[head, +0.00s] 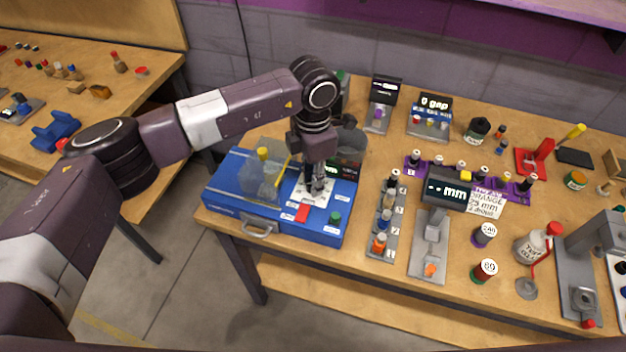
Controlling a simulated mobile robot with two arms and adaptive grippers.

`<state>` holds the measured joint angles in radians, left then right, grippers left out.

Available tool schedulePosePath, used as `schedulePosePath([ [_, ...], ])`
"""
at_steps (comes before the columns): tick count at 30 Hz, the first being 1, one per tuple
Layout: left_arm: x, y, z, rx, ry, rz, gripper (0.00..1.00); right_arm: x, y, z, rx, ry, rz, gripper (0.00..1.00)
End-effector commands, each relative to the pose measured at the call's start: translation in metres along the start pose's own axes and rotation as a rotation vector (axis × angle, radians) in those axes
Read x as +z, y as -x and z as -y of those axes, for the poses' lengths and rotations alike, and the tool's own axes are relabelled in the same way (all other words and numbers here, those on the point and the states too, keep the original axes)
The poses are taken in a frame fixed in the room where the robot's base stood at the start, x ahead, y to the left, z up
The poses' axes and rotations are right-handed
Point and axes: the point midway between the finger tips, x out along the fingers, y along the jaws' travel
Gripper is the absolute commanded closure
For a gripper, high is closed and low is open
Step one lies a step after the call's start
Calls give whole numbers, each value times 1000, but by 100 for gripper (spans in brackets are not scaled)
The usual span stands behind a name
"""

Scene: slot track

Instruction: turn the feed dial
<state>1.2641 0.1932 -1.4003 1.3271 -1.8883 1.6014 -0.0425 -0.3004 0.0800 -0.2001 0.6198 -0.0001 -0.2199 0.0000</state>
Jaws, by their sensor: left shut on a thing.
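A blue machine box (228,197) stands at the left end of the main workbench, with a silver handle on its front. On its top are a white panel, a red block (303,213), a green knob (335,218) and a clear cover with a yellow knob (262,154). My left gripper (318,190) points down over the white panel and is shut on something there. The fingers hide most of what they hold, so I cannot make out the feed dial itself. My right gripper is out of view.
Right of the box stand a grey numbered rack (373,246) with several plugs, a grey fixture (428,262) and a dark "mm" display (448,188). Small jars, a white bottle (530,246) and a grey press (578,270) stand farther right. Bare wood shows between them.

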Motion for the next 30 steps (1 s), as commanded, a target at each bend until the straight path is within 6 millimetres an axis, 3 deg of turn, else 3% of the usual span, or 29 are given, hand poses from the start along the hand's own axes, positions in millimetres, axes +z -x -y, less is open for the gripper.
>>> schedulePosePath([
  [15, 1, -4, -2, 6, -367, 2, 100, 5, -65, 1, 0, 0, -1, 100],
  [30, 1, 0, -1, 4, -625, 2, 100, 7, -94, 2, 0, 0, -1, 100],
])
